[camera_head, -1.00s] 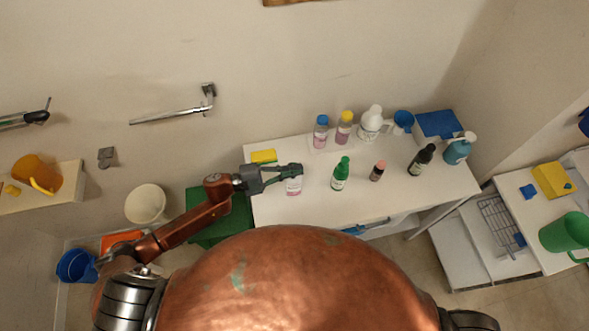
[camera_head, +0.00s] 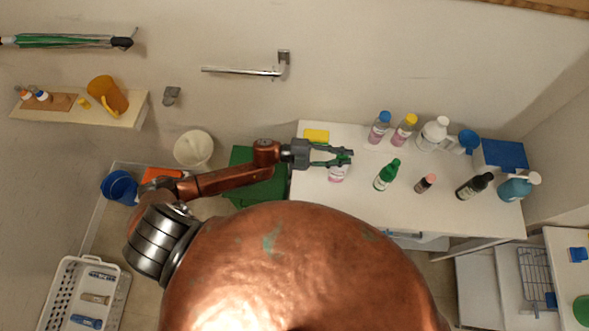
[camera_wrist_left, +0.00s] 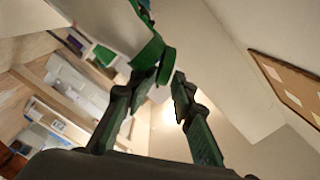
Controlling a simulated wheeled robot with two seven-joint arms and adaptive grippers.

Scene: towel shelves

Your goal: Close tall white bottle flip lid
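A white bottle with a pink label (camera_head: 338,175) stands on the white table, its top hidden under my left gripper (camera_head: 349,157). In the left wrist view, a large white bottle body (camera_wrist_left: 105,25) fills the upper left. Its green flip lid (camera_wrist_left: 167,66) stands out from a green collar, close to the tips of my left gripper (camera_wrist_left: 166,80). I cannot tell whether a fingertip touches the lid. My right gripper is out of view.
A yellow sponge (camera_head: 316,136) lies behind the gripper. Pink bottles, a white jug (camera_head: 433,134) and a blue box (camera_head: 504,156) line the back. The front middle is clear.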

